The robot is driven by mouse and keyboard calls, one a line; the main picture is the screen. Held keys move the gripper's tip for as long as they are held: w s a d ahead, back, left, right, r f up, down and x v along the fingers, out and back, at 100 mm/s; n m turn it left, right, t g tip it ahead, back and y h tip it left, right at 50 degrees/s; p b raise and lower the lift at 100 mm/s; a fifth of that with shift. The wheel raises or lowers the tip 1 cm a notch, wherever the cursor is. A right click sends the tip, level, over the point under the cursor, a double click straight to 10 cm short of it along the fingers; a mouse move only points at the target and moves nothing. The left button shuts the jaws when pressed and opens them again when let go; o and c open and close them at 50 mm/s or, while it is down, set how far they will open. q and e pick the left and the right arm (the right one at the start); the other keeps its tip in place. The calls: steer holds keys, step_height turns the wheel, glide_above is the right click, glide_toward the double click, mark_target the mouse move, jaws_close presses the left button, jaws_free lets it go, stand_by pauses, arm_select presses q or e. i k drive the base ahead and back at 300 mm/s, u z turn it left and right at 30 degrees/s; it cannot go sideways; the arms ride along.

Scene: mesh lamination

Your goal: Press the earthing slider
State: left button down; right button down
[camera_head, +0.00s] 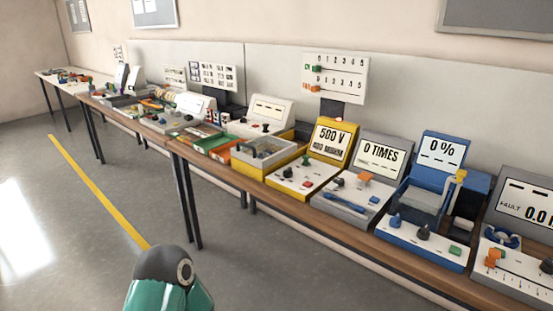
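No label that reads as earthing is legible, so I cannot tell which control is the earthing slider. A white panel (350,66) on the wall side of the bench has two numbered rows, with a green slider piece (317,69) and an orange one (314,88) at their left ends. At the right edge, a grey unit (520,215) reads "FAULT 0.0" and is cut off by the frame. An orange block (492,257) sits by a marked scale on its lower face. Neither gripper is in view.
A long wooden bench (350,235) carries a yellow "500 V" unit (329,141), a grey "0 TIMES" unit (380,157) and a blue "0 %" unit (439,155). Trays and devices crowd its far end. Open grey floor (75,215) with a yellow line (95,187) lies left.

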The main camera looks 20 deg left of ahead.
mark_target(306, 157)
steer(key=u, duration=1.05)
steer(key=k, duration=0.15)
steer(key=i, duration=1)
steer(key=z, duration=0.05)
